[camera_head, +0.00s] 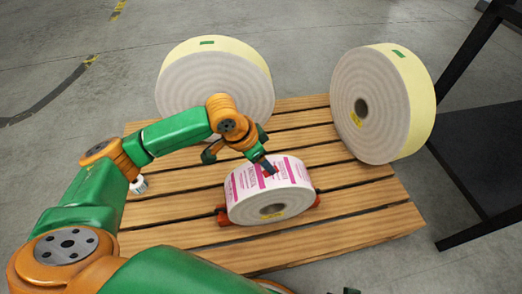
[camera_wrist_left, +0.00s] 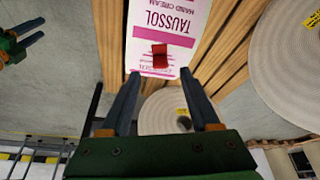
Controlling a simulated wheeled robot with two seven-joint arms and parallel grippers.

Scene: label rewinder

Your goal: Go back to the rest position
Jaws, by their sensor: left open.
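My left gripper (camera_head: 238,163) is open and empty, over the near half of the pallet, just above and behind the printed label roll (camera_head: 268,190). In the left wrist view its two blue fingers (camera_wrist_left: 162,98) are spread wide with nothing between them. The label roll, white with magenta print, lies on its side on the pallet, between orange-red supports. Its printed face (camera_wrist_left: 160,20) and a small red tab (camera_wrist_left: 159,56) show in the left wrist view. My right gripper (camera_wrist_left: 30,34) shows small at the upper left there, its fingers apart and empty.
The slatted wooden pallet (camera_head: 180,208) carries two large cream-edged rolls, one at the back left (camera_head: 215,85) and one at the right (camera_head: 385,105). A dark table (camera_head: 480,135) stands at the right edge. The concrete floor (camera_head: 60,40) at the left is clear.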

